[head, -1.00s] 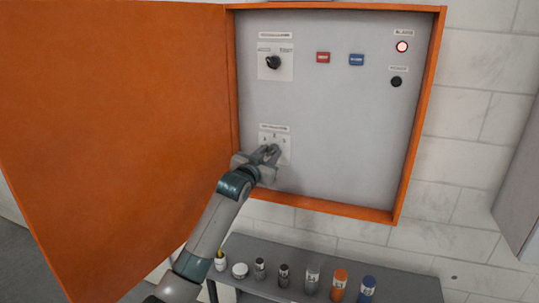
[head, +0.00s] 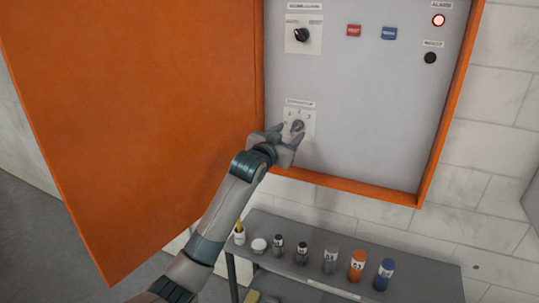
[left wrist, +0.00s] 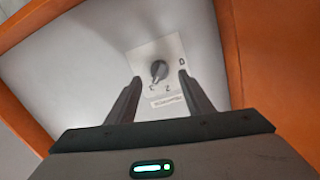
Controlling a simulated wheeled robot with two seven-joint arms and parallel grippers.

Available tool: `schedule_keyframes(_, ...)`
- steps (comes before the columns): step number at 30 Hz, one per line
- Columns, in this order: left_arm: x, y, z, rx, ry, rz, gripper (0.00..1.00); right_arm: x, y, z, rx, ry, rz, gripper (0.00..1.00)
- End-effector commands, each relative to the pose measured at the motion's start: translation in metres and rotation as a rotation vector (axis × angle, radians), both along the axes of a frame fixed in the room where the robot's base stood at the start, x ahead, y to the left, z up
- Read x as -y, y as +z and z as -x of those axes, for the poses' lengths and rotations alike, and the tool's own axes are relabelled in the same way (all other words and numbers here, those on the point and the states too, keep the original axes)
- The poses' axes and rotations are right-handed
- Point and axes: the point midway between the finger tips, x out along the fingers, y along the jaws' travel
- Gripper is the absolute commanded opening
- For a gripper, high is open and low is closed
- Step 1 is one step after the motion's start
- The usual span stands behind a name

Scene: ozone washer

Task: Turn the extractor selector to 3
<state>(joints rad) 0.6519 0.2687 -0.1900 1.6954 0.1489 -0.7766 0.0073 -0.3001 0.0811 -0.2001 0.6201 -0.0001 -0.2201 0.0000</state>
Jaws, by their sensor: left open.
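The extractor selector (head: 297,126) is a dark round knob with a grip bar, on a white plate low on the panel in the open orange cabinet. Small digits stand around it in the head view. In the left wrist view the selector knob (left wrist: 158,70) sits just beyond my fingertips, between them in the picture. My left gripper (head: 289,133) is open, with one finger on each side of the knob; contact cannot be told. My right gripper is out of view.
A second black selector (head: 302,35) sits higher on the panel, with red (head: 353,31) and blue (head: 389,33) buttons, a lit red lamp (head: 438,20) and a black button (head: 430,58). The orange door (head: 120,110) stands open at left. A grey shelf (head: 420,270) below holds several bottles.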

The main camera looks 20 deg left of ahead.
Motion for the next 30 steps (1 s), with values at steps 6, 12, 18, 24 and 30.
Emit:
schedule_keyframes(6,-0.003,-0.002,0.037,0.002,-0.001,-0.003,0.47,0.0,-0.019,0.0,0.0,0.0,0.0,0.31)
schedule_keyframes(12,-0.006,0.0,0.071,0.002,0.0,-0.003,0.47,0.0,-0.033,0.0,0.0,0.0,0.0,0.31)
schedule_keyframes(18,-0.008,0.002,0.104,0.001,-0.001,-0.003,0.47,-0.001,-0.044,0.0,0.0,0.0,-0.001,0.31)
schedule_keyframes(24,-0.011,0.005,0.125,0.0,0.0,-0.002,0.47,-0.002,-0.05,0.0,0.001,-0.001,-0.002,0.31)
schedule_keyframes(30,-0.011,0.006,0.132,-0.002,0.0,-0.002,0.47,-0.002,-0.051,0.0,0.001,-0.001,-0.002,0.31)
